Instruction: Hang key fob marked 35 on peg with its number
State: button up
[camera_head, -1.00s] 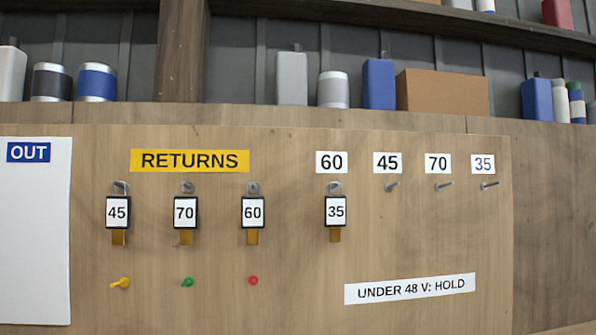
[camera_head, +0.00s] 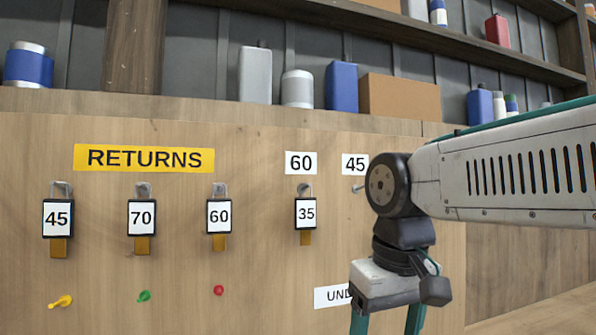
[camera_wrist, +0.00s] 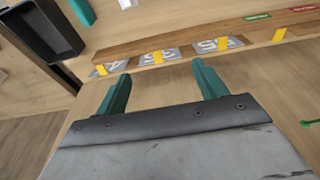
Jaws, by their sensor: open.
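The key fob marked 35 (camera_head: 305,214) hangs from the peg under the 60 label (camera_head: 300,163) in the head view. It is a white-faced tag in a black frame with a brass lower end. The 35 label and its peg are hidden behind my arm; the 70 label is hidden too. The 45 label (camera_head: 355,164) shows, with its bare peg (camera_head: 357,189) partly visible. My gripper (camera_head: 387,323) points down, lower and to the right of the fob, its fingertips cut off by the frame. In the wrist view its teal fingers (camera_wrist: 161,71) are apart with nothing between them.
Fobs 45 (camera_head: 57,218), 70 (camera_head: 142,217) and 60 (camera_head: 219,216) hang under the RETURNS sign (camera_head: 144,158). Yellow, green and red small pieces sit below them. A black tray (camera_wrist: 46,27) and several number plates with yellow tabs show in the wrist view.

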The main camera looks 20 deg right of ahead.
jog(key=t, duration=0.2)
send_near(307, 203)
notch_tip(307, 203, down, 3)
jog(key=x, duration=0.3)
jog(key=w+x, duration=0.1)
jog(key=x, duration=0.3)
jog(key=shift+f, duration=0.1)
jog(key=shift+c, duration=0.3)
jog(key=c, duration=1.1)
jog(key=shift+r, duration=0.4)
jog(key=shift+s+r, duration=0.2)
jog(key=shift+s, duration=0.6)
jog(key=shift+s+r, duration=0.2)
jog(key=shift+s, duration=0.55)
jog(key=shift+s+r, duration=0.2)
jog(key=shift+s, duration=0.6)
